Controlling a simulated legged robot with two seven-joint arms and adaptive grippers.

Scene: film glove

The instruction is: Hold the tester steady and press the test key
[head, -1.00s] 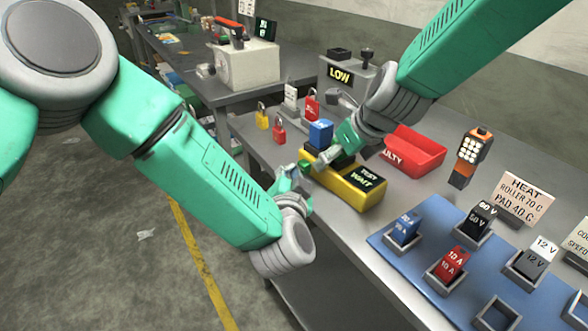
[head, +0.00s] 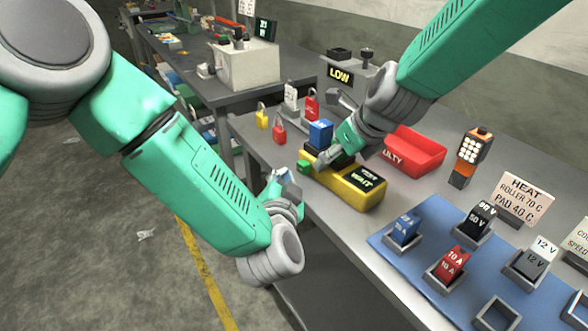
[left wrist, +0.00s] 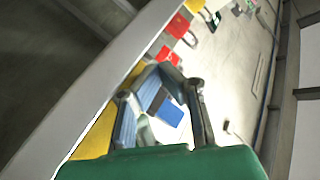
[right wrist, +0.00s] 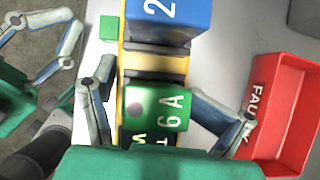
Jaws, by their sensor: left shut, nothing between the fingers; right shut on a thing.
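The yellow tester (head: 345,187) lies on the bench near its front edge. Its dark display (head: 366,178) has light lettering, too blurred to read surely. A green key (head: 304,167) sits at its left end and also shows in the right wrist view (right wrist: 108,28). A blue block (head: 320,132) stands on the tester. My right gripper (head: 328,158) is shut on the tester from above; a green block marked 6 A (right wrist: 155,108) shows between its fingers. My left gripper (head: 281,179) is shut and empty, off the bench edge, left of and apart from the key.
A red tray (head: 418,152) stands right of the tester. Padlocks (head: 279,133) stand behind it. A blue mat (head: 395,248) with socketed blocks lies at front right, beside an orange keypad device (head: 468,157).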

